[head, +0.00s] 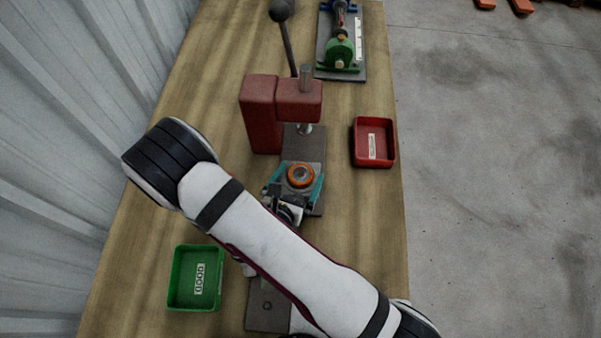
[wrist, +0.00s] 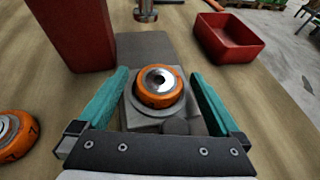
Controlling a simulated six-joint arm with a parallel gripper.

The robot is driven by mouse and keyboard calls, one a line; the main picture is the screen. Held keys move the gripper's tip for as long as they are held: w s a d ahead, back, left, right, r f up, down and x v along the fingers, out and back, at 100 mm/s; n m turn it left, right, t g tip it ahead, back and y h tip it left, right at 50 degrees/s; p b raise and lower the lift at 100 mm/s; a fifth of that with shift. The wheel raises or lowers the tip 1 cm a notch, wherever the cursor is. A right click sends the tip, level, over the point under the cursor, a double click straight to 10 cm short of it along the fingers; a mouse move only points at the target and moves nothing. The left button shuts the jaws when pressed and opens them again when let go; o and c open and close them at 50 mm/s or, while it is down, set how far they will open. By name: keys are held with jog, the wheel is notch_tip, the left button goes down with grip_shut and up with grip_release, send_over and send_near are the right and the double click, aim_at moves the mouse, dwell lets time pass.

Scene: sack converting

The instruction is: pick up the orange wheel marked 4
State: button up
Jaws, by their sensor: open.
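An orange wheel (wrist: 158,88) with a shiny metal hub sits on a grey block (wrist: 145,117) in the wrist view. It also shows in the head view (head: 300,175), in front of the red press. I cannot read a number on it. My gripper (wrist: 160,74) is open, with one teal finger on each side of this wheel and a visible gap to both. A second orange wheel (wrist: 14,134) lies at the lower left of the wrist view, with a dark mark resembling a 7. It is hidden behind my arm in the head view.
The red press (head: 263,115) with its lever stands just beyond the wheel. A red tray (head: 374,143) is to the right, a green tray (head: 196,278) at the lower left. A green machine (head: 340,52) stands at the back. Bare wooden bench (head: 365,215) lies right of the gripper.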

jog(key=c, duration=1.5)
